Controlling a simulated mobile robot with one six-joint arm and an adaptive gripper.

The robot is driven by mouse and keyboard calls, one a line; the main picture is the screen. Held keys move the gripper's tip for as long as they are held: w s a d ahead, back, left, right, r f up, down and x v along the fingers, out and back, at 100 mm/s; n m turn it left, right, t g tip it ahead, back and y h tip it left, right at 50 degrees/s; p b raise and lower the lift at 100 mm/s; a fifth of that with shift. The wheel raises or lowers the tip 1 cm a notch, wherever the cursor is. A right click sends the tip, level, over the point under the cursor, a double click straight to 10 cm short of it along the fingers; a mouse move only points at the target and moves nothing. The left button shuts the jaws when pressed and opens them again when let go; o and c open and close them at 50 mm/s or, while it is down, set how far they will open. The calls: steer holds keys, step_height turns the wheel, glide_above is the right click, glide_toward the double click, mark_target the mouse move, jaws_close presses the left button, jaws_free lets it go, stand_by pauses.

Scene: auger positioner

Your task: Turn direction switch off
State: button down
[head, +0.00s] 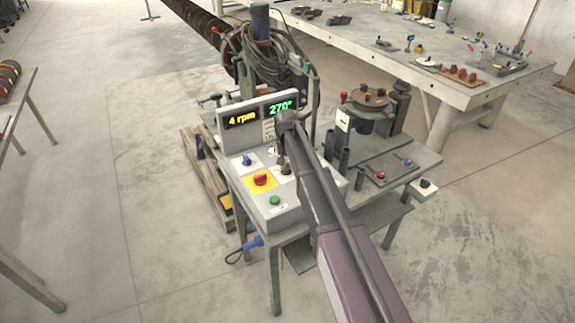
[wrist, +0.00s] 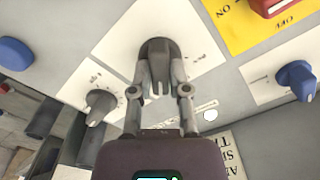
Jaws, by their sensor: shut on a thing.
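The control box (head: 240,196) stands on a metal table, its displays (head: 262,112) reading 4 rpm and 270°. In the wrist view a dark grey rotary switch (wrist: 155,48) sits on a white plate in the middle. My gripper (wrist: 161,76) has its two fingers closed on either side of this switch. The plate's lettering is too small to read, so I cannot confirm it is the direction switch. In the head view my gripper (head: 284,162) is at the box's right part, and my arm hides most of the held switch.
Beside it are a blue switch (wrist: 297,78), a red switch (head: 260,179) on a yellow plate, a green button (head: 275,200) and another grey knob (wrist: 101,103). Dark upright tubes (head: 344,160) stand close to the right.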

steer(key=n, duration=0.3)
steer(key=shift+n, duration=2.2)
steer(key=c, duration=0.6)
jaws_free()
steer(key=shift+r, duration=0.1)
